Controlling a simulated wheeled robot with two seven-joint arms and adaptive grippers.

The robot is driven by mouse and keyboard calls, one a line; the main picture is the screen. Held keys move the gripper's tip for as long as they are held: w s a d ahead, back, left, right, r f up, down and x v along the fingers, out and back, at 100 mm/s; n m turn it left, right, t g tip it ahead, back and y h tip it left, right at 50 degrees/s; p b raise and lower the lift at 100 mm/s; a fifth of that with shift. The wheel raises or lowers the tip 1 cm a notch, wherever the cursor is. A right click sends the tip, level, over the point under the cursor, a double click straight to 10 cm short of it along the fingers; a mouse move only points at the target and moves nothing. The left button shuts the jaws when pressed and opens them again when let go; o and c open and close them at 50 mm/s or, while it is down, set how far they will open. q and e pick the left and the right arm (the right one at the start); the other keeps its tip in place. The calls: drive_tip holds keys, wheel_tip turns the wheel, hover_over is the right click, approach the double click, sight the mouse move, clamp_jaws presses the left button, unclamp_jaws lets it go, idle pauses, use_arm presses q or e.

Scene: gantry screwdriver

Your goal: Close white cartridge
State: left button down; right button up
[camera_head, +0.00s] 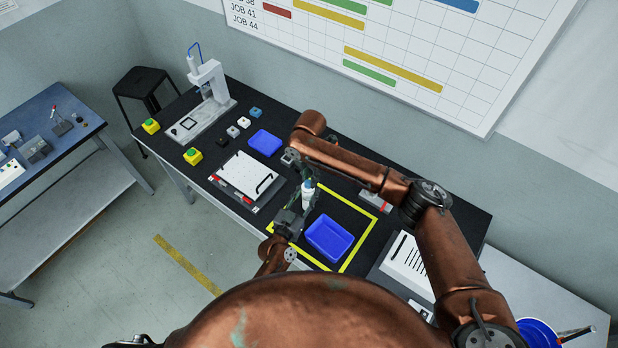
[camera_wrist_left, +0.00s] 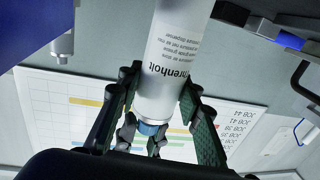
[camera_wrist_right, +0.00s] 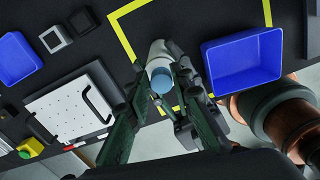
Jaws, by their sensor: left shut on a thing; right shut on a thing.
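The white cartridge (camera_wrist_left: 170,65), printed with dark text, stands roughly upright above the table. It also shows in the head view (camera_head: 308,193) and, nearly end-on, in the right wrist view (camera_wrist_right: 158,54). Its blue cap (camera_wrist_left: 150,128) is at the upper end, in line with the body; I cannot tell how tightly it sits. My left gripper (camera_head: 296,213) is shut on the cartridge body from the near side. My right gripper (camera_wrist_right: 162,92) reaches from above and is shut around the blue cap. The fingers partly hide the contact.
A blue bin (camera_head: 330,238) stands just right of the cartridge inside a yellow taped square (camera_head: 357,259). A white plate with a black handle (camera_head: 246,179) lies to the left. Another blue tray (camera_head: 265,143), small blocks and a press stand (camera_head: 210,85) are farther left.

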drive_tip(key=m, duration=0.4)
drive_tip(key=shift+s, duration=0.15)
drive_tip(key=m, duration=0.6)
drive_tip(key=shift+s+f+m, duration=0.1)
drive_tip(key=shift+s+m, duration=0.15)
drive_tip(key=shift+m, duration=0.05)
drive_tip(key=m, duration=0.6)
drive_tip(key=shift+s+a, duration=0.1)
drive_tip(key=shift+s, duration=0.05)
drive_tip(key=m, duration=0.5)
drive_tip(key=shift+s+a, duration=0.15)
drive_tip(key=m, duration=0.5)
drive_tip(key=shift+a, duration=0.2)
drive_tip(key=m, duration=0.4)
drive_tip(key=shift+a+m, duration=0.2)
drive_tip(key=shift+m, duration=0.2)
drive_tip(key=m, duration=0.2)
drive_tip(key=shift+m, duration=0.4)
drive_tip(key=m, duration=0.5)
drive_tip(key=shift+a, duration=0.15)
drive_tip(key=m, duration=0.4)
drive_tip(key=shift+w, duration=0.4)
drive_tip(key=o, duration=0.8)
drive_tip(key=shift+c, duration=0.2)
drive_tip(key=shift+d, duration=0.2)
